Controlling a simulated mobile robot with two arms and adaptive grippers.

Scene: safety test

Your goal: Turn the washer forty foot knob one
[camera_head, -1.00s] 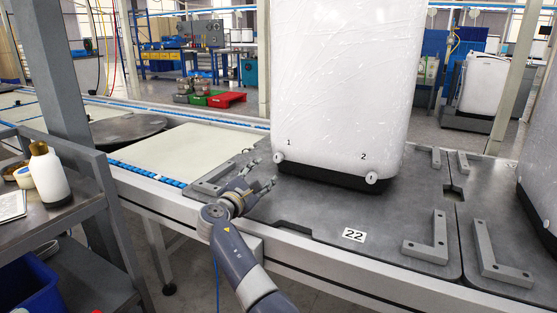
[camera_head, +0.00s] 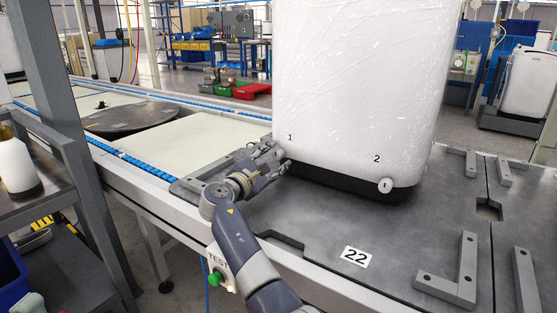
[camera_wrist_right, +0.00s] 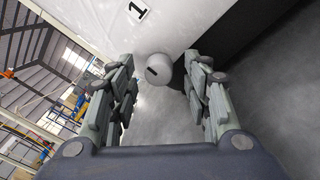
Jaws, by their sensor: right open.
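The white, film-wrapped washer (camera_head: 350,80) stands on the grey plate with the label 22. In the head view, label 1 shows at its lower left corner, and my right gripper (camera_head: 279,160) hides the knob below it. In the right wrist view that round white knob (camera_wrist_right: 155,70) with a dark slot sits below the label 1, between the tips of my open right gripper (camera_wrist_right: 159,62). I cannot tell whether the fingers touch it. A second white knob (camera_head: 385,185) sits below label 2 at the right. My left gripper is not in view.
Grey L-shaped brackets (camera_head: 455,275) are fixed on the plate (camera_head: 300,215) to the right and behind. A TEST sign with a green button (camera_head: 215,279) is on the front edge beside my right arm. A cart (camera_head: 70,205) with a bottle (camera_head: 18,165) stands at the left.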

